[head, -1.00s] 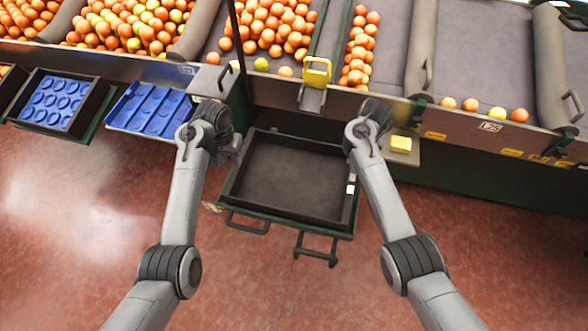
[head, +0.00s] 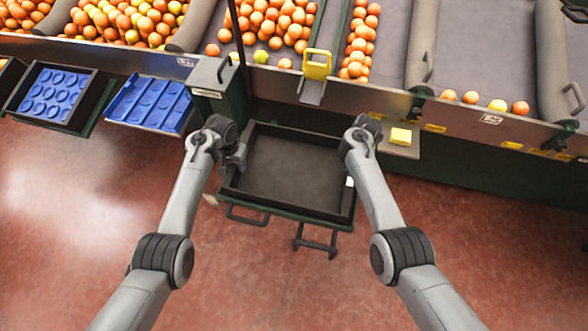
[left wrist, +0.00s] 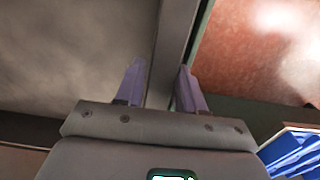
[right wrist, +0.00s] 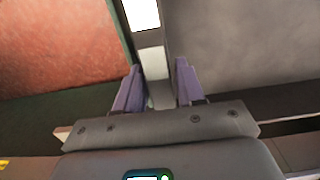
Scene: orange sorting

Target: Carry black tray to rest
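The black tray (head: 285,212) is a shallow, empty, rectangular box, lying level on a stand in front of the conveyor. My left gripper (head: 238,163) is at its left wall. In the left wrist view its purple fingers (left wrist: 158,85) are apart, one on each side of the tray wall (left wrist: 176,35). My right gripper (head: 350,150) is at the right wall, partly hidden by its own wrist in the head view. In the right wrist view its fingers (right wrist: 157,85) are also apart and straddle the wall (right wrist: 150,40). A firm grip does not show.
The stand's dark handles (head: 316,243) jut out at the front. A blue tray (head: 150,104) and a black crate with a blue insert (head: 92,104) stand to the left. The conveyor edge (head: 470,112) runs behind, with oranges above. The red floor in front is clear.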

